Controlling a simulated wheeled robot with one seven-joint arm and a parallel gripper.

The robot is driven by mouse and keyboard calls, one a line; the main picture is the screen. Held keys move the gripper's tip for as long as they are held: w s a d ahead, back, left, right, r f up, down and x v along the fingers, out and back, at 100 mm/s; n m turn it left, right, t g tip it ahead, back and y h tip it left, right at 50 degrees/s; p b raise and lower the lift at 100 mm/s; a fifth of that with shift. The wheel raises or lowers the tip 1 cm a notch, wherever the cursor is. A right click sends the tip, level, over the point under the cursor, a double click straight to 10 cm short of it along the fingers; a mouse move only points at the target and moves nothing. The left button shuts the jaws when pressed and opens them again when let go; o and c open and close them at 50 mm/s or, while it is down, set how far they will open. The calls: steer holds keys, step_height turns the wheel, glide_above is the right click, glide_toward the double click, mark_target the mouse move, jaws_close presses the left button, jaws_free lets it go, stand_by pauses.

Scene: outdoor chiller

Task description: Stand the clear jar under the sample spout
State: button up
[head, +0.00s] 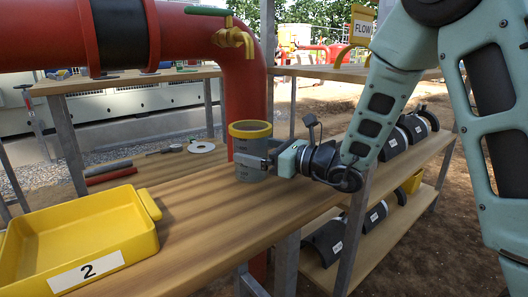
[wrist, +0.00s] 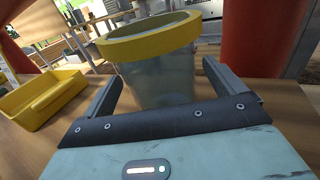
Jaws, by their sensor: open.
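The clear jar (head: 250,148) has a yellow rim and stands upright on the wooden bench, right by the red pipe. In the wrist view the jar (wrist: 158,82) stands between the two fingers. My gripper (head: 255,162) is open around the lower part of the jar; its fingers (wrist: 160,85) reach along both sides, and I cannot tell whether they touch it. The sample spout, a brass tap (head: 235,38) with a green handle, is on the red pipe above the jar. The jar appears roughly below the spout; exact alignment in depth is hard to tell.
A yellow tray (head: 148,205) marked 2 sits at the left of the bench. The red pipe (head: 243,85) bends down close behind the jar. Shelves at the right hold black pipe clamps (head: 395,142). A bare strip of bench lies between tray and jar.

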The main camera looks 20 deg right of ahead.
steer(key=p+v, duration=0.1)
steer(key=v, duration=0.8)
steer(key=shift+d+p, duration=0.1)
steer(key=shift+p, duration=0.2)
steer(key=shift+s+f+b, duration=0.1)
steer(key=shift+f+b, duration=0.2)
steer(key=shift+b, duration=0.8)
steer(key=s+b, duration=0.1)
steer(key=b, duration=0.4)
steer(key=shift+d, duration=0.4)
steer(key=shift+s+d+r+b, duration=0.1)
steer(key=shift+s+d+b, duration=0.25)
steer(key=shift+b, duration=0.9)
steer(key=shift+s+d+r+b, duration=0.1)
steer(key=shift+s+r+b, duration=0.1)
steer(key=shift+b, duration=0.15)
